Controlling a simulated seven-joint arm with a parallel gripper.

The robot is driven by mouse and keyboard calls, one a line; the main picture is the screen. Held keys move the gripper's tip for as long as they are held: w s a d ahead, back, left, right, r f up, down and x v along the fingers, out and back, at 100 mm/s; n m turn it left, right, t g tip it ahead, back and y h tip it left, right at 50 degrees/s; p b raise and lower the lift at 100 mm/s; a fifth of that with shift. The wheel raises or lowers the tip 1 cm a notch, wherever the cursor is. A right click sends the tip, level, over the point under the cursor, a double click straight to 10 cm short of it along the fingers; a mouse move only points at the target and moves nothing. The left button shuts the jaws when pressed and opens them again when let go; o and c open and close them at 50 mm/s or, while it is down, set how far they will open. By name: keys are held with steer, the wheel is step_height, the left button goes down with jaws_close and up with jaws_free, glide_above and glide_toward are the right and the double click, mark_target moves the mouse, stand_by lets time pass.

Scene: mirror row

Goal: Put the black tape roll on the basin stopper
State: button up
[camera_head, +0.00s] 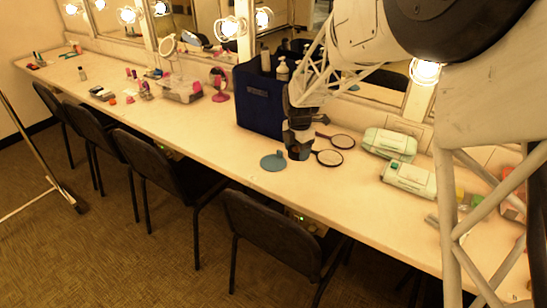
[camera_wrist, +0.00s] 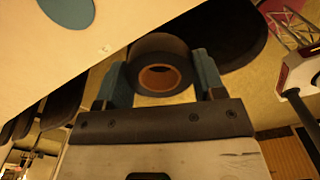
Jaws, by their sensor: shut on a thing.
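The black tape roll (camera_wrist: 160,45) with its brown core is between the two blue-grey fingers of my gripper (camera_wrist: 162,72) in the wrist view. The gripper is shut on it. In the head view my gripper (camera_head: 299,142) points down over the counter, with the dark roll (camera_head: 299,153) at its lower end. I cannot tell whether the roll touches the counter. The basin stopper (camera_head: 273,162) is a flat blue-grey disc with a small knob, lying just left of the gripper. Part of it shows at the top left of the wrist view (camera_wrist: 68,10).
A dark blue bin (camera_head: 262,100) with bottles stands behind my gripper. Two dark-rimmed hand mirrors (camera_head: 329,157) lie just right. Pale green packs (camera_head: 408,178) lie farther right. The counter's front edge is close to the stopper; chairs stand below. The counter left of the stopper is clear.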

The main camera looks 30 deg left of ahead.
steer(key=s+a+n, duration=0.1)
steer(key=s+a, duration=0.1)
steer(key=a, duration=0.3)
steer(key=f, duration=1.1)
steer(key=shift+d+f, duration=0.15)
steer(key=shift+d, duration=0.15)
glide_above(273, 162)
steer(key=shift+f, duration=0.75)
steer(key=shift+f, duration=1.75)
steer(key=shift+f, duration=0.1)
steer(key=o, duration=0.9)
